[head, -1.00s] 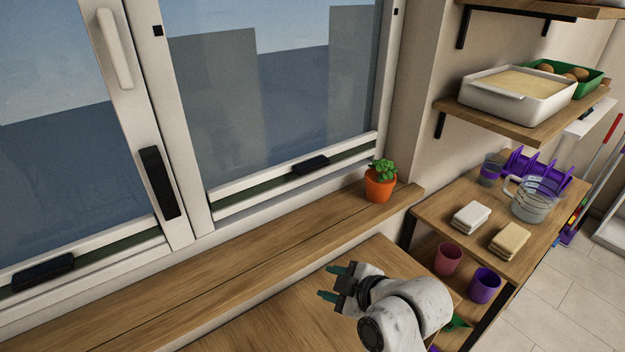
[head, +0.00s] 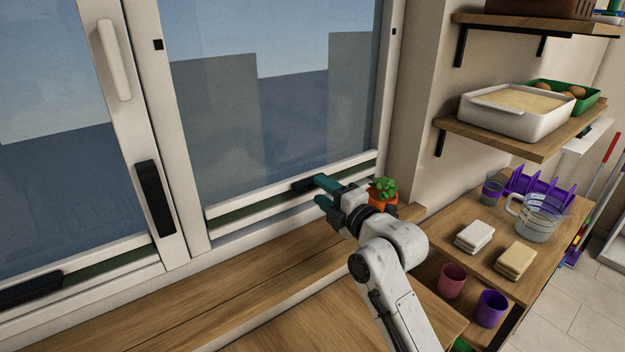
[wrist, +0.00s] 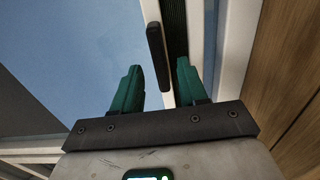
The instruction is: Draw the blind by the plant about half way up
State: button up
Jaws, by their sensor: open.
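The blind by the plant is a narrow dark green pleated strip (head: 245,208) between white rails, low on the right window. Its black handle (head: 301,187) shows at the left of my fingertips, partly covered by them. My gripper (head: 320,191) is open, with its teal fingers pointing left at the handle. In the wrist view the handle (wrist: 158,58) appears between the two open fingers (wrist: 159,66), with the pleats (wrist: 174,22) beside it. I cannot tell how deep it sits between them. The plant (head: 384,189) stands in an orange pot behind my wrist, partly hidden.
A second blind handle (head: 28,288) is on the left window. A black window latch (head: 155,198) is on the middle frame. The wooden sill (head: 200,285) is bare to the left. Shelves with a white dish (head: 515,112) are at right.

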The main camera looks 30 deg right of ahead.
aim_at(316, 186)
jog(key=shift+w+a+p, duration=0.1)
jog(key=shift+w+p, duration=0.3)
jog(key=shift+w, duration=1.95)
jog(key=shift+c, duration=0.2)
grip_shut()
